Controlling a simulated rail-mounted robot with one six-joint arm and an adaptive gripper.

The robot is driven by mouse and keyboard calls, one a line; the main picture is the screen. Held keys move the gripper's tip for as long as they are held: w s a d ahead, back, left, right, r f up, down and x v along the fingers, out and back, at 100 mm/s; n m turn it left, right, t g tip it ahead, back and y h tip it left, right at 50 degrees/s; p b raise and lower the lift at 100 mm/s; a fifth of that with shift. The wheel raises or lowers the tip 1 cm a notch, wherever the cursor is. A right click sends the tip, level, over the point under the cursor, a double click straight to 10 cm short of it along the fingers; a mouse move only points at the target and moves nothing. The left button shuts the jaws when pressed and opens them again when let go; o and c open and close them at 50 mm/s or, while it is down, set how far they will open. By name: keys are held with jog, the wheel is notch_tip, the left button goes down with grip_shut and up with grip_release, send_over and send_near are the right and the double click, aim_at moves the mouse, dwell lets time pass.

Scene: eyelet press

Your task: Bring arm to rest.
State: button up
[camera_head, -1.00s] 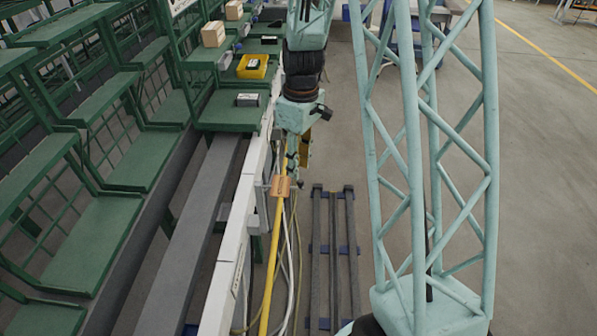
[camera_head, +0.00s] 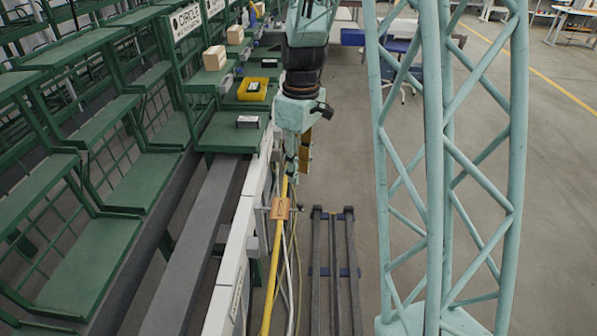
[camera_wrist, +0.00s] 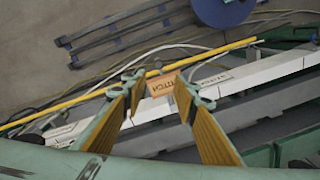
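My arm hangs down beside the green bench line in the head view, with my gripper (camera_head: 297,165) at its lower end, small and partly blended with the background there. In the wrist view my gripper (camera_wrist: 160,87) is open, its two yellow-padded fingers wide apart. I see nothing held between them. An orange sign plate (camera_wrist: 161,84) shows in the gap between the fingertips, beyond them, by the white rail (camera_wrist: 262,74). The same orange plate (camera_head: 280,208) is below my gripper in the head view.
Green shelving (camera_head: 95,255) fills the left, with a yellow bin (camera_head: 252,90) and cardboard boxes (camera_head: 215,57) on it. A yellow pipe (camera_head: 273,265) and cables run along the rail. A dark slatted pallet (camera_head: 335,270) lies on the floor. Open floor lies at right.

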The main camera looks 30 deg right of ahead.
dwell(0.5)
jog(key=s+a+r+m+t+b, duration=0.1)
jog(key=s+a+r, duration=0.45)
jog(key=r, duration=0.35)
jog(key=s+a+r+m+t, duration=0.1)
jog(key=s+a+r+m, duration=0.1)
jog(key=s+a+r, duration=0.4)
jog(key=s+a+r+m+t+b, duration=0.1)
jog(key=s+r, duration=0.3)
jog(key=s, duration=0.6)
jog(key=s+a+r+m+t, duration=0.1)
jog(key=s+a+r, duration=0.2)
jog(key=s, duration=0.6)
jog(key=shift+s+a+r+m+h+b, duration=0.15)
jog(key=shift+s+r+m+h+b, duration=0.2)
jog(key=shift+r, duration=0.25)
jog(key=shift+r, duration=0.1)
dwell(1.1)
jog(key=shift+r+p, duration=0.35)
jog(key=shift+p, duration=0.1)
jog(key=shift+f, duration=0.2)
